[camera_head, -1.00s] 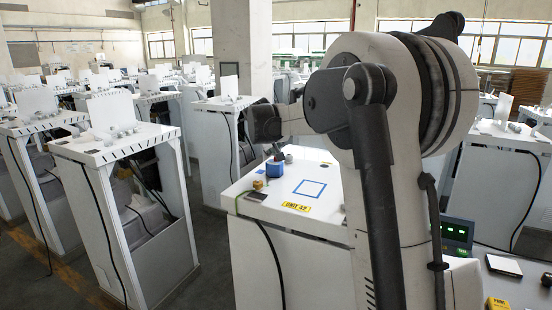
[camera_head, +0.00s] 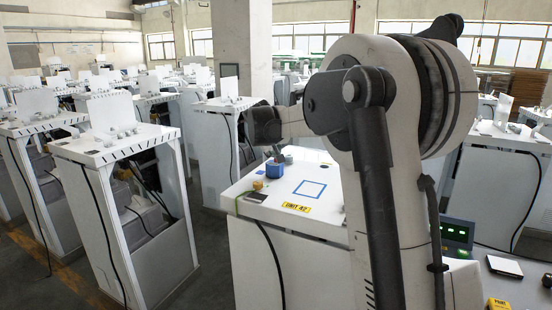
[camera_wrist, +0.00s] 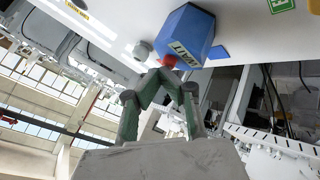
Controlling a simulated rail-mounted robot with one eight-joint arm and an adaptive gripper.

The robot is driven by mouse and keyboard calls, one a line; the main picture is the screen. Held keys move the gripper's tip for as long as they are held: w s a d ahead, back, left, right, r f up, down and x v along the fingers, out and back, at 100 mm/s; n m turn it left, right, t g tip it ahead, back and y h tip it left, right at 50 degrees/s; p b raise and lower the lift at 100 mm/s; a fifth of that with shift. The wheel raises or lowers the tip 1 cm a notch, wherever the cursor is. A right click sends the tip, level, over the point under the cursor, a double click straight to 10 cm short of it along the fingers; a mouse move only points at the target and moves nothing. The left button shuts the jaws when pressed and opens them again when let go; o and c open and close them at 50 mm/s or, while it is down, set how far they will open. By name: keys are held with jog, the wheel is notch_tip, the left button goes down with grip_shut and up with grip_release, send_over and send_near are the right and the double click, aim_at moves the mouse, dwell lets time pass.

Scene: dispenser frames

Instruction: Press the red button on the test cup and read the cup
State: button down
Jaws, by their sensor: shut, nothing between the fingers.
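The blue test cup (camera_head: 276,169) stands on the white cabinet top near its left edge, and also shows in the wrist view (camera_wrist: 186,28). Its pale label (camera_wrist: 185,53) carries dark letters too small to read surely. The red button (camera_wrist: 166,61) sits at the end of the cup facing my gripper. My gripper (camera_wrist: 160,73) is shut and empty, with its fingertips at the button. They look close to or touching it, but I cannot tell whether it is pressed. In the head view my gripper (camera_head: 276,152) is small, just above the cup.
A small round knob (camera_head: 288,158) stands behind the cup. A yellowish item (camera_head: 257,185) and a dark flat pad (camera_head: 256,197) lie at its left. A blue square outline (camera_head: 309,189) and a yellow label (camera_head: 296,207) mark the otherwise clear top. A green-lit display (camera_head: 455,234) is lower right.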

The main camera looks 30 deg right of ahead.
jog(key=shift+r+p, duration=0.45)
jog(key=shift+r, duration=0.5)
jog(key=shift+r+p, duration=1.35)
jog(key=shift+r, duration=1.2)
jog(key=s+a+f+y+b, duration=0.25)
jog(key=s+a, duration=0.45)
jog(key=s, duration=0.6)
jog(key=s+a+f+y+b, duration=0.1)
jog(key=s+a+f+b, duration=0.2)
jog(key=s+a, duration=0.7)
jog(key=s+a+f+y+b, duration=0.1)
jog(key=s+a+f+b, duration=0.1)
jog(key=s+f, duration=0.6)
jog(key=s+a+f+y+b, duration=0.1)
jog(key=s+a+f, duration=0.3)
jog(key=s+f, duration=0.4)
jog(key=s+b, duration=0.1)
jog(key=s, duration=0.6)
jog(key=shift+s+a+m+y, duration=0.25)
jog(key=shift+a+m+y, duration=0.05)
jog(key=shift+a+y, duration=0.1)
